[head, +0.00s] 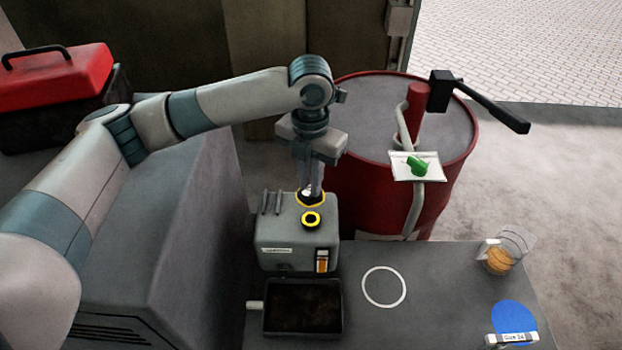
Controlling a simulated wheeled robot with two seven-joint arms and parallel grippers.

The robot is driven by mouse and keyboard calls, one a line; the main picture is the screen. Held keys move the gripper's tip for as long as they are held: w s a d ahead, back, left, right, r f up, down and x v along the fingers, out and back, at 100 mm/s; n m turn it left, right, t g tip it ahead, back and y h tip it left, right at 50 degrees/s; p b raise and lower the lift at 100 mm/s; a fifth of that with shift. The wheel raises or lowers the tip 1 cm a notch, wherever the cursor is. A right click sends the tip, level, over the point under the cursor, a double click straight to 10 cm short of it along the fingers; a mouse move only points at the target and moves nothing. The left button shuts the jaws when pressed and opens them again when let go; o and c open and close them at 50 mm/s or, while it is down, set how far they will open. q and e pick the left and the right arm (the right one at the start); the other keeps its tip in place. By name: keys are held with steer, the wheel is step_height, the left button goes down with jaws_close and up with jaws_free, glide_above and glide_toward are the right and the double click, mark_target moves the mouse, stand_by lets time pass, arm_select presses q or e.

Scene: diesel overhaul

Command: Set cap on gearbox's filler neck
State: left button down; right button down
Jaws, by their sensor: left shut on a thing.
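The gearbox (277,243) is a grey box on the bench, with a small sight window on its front. On its top is a yellow-ringed dark opening (312,219), which looks like the filler neck. My left gripper (310,190) points down over the back of the gearbox top, just behind that opening. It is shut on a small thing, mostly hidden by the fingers. A second yellow rim with a pale spot shows at the fingertips, likely the cap (311,202). I cannot tell whether it touches the gearbox. My right gripper is not in view.
A dark tray (303,334) sits in front of the gearbox. A white ring (384,287) marks clear bench (430,315). An amber jar (498,260) and blue disc (515,318) are right. A red drum (365,190) with a pump stands behind; a red toolbox (55,78) is left.

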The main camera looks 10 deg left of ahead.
mark_target(310, 198)
arm_select(q)
steer(key=shift+w+f, duration=0.15)
steer(key=shift+f, duration=0.35)
steer(key=shift+f+b, duration=0.6)
steer(key=shift+f, duration=0.1)
step_height(310, 198, down, 3)
steer(key=b, duration=0.2)
steer(key=shift+f+b, duration=0.2)
steer(key=shift+b, duration=0.2)
steer(key=shift+f, duration=0.65)
steer(key=shift+p, duration=0.65)
steer(key=shift+f, duration=0.45)
stand_by(0.4)
steer(key=c, duration=1.7)
jaws_free()
